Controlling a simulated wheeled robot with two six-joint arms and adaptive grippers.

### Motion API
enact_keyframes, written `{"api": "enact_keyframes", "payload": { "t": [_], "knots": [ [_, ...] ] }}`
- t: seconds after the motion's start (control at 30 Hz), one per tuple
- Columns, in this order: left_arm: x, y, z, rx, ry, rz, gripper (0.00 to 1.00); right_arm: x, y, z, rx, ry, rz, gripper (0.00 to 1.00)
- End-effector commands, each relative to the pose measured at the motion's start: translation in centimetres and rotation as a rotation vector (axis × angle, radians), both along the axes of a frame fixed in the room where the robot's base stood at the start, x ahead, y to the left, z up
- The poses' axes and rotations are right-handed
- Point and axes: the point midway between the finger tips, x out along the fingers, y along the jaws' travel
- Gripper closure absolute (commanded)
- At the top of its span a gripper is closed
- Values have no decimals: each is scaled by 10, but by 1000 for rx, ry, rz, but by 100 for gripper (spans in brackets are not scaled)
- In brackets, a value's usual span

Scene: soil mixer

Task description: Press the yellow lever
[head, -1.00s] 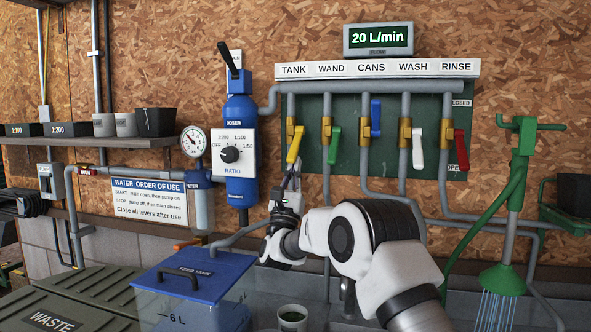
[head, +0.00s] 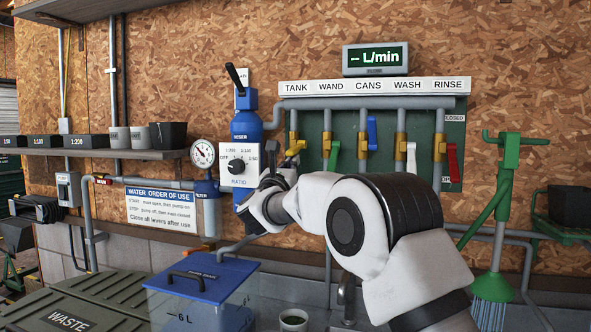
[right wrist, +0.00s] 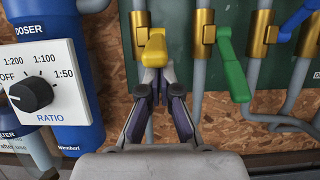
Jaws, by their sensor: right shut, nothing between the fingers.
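The yellow lever (head: 298,147) is on the brass valve under the TANK label, at the left end of the lever row. In the head view my right gripper (head: 291,161) and arm partly cover it. In the right wrist view the yellow lever (right wrist: 155,47) points toward the camera, directly above my fingertips (right wrist: 157,78). The fingers are shut and empty, touching or very close to the lever's underside. The display (head: 376,57) reads "-- L/min". My left gripper is not in view.
A green lever (right wrist: 233,77) hangs close to the right of the fingers. The blue doser with its ratio dial (right wrist: 30,95) stands close on the left. A blue feed tank (head: 205,277) and a small cup (head: 293,319) are below.

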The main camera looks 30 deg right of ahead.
Motion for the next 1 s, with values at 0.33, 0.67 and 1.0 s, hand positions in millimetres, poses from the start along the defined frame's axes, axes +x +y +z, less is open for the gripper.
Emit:
{"api": "enact_keyframes", "payload": {
  "t": [0.33, 0.67, 1.0],
  "knots": [
    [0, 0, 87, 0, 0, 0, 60, -5, 6, 53, 247, 211, 1, 100],
    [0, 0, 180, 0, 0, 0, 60, -2, 3, 80, 471, 403, 1, 100],
    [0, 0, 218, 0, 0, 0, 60, 2, -2, 87, 552, 476, -2, 100]
  ]
}}
